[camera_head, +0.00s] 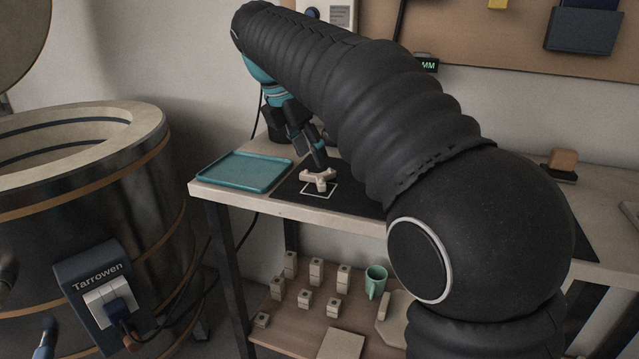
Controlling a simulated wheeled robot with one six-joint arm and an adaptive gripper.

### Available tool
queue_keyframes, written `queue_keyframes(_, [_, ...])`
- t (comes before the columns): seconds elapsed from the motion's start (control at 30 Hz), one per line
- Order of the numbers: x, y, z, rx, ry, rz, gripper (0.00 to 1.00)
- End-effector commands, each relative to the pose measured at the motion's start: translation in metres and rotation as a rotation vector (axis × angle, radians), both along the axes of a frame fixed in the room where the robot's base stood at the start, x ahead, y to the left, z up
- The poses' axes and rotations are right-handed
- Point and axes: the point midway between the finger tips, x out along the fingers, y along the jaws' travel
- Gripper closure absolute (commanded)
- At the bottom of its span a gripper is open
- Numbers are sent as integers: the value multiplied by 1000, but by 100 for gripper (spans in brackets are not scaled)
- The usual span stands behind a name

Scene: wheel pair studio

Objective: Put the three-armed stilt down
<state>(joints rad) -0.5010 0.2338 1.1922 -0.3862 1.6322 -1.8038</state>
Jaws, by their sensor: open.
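The three-armed stilt (320,180) is a small pale piece on the dark mat (283,190), at the white outlined square (318,194). It appears to rest there; whether every arm touches the mat is too small to tell. My gripper (318,158) points down just above and behind the stilt, at the end of my black-sleeved arm. Its jaws are open, with the fingertips close to the stilt's top. Part of the gripper and mat is hidden behind my arm.
A teal tray (243,171) lies left of the mat, near the table's front edge. Several pale posts (316,270) and a green mug (375,282) stand on the lower shelf. A large kiln (95,220) stands at left. A wooden-topped block (563,162) sits at right.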

Motion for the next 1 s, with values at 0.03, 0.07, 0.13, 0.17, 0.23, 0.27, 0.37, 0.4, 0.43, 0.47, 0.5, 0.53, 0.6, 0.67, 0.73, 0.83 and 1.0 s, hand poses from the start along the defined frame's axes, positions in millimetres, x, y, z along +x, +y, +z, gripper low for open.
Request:
queue_keyframes(0.03, [0, -1, -2, 1, -1, -1, 51])
queue_keyframes(0.07, [1, -1, -3, 1, -1, -1, 51])
queue_keyframes(0.13, [2, -2, -5, 0, 0, -1, 51])
queue_keyframes(0.17, [2, -3, -6, 0, 0, -1, 51])
queue_keyframes(0.23, [4, -7, -12, -1, 1, -2, 51])
queue_keyframes(0.27, [5, -8, -15, 0, 2, -2, 51])
queue_keyframes(0.37, [10, -16, -26, 0, 1, -4, 51])
queue_keyframes(0.4, [13, -19, -32, 0, 1, -3, 51])
queue_keyframes(0.43, [13, -20, -36, 0, 2, -2, 51])
queue_keyframes(0.47, [14, -20, -39, 0, 2, -2, 51])
queue_keyframes(0.5, [15, -22, -43, 0, 2, -1, 51])
queue_keyframes(0.53, [16, -22, -45, 0, 1, 0, 51])
queue_keyframes(0.6, [17, -23, -48, 1, -1, 0, 51])
queue_keyframes(0.67, [17, -23, -47, 1, -1, -1, 51])
queue_keyframes(0.73, [17, -23, -47, 1, -1, 0, 51])
queue_keyframes(0.83, [17, -23, -47, 1, -1, 0, 61])
queue_keyframes(1.0, [17, -23, -47, 1, 0, 0, 100])
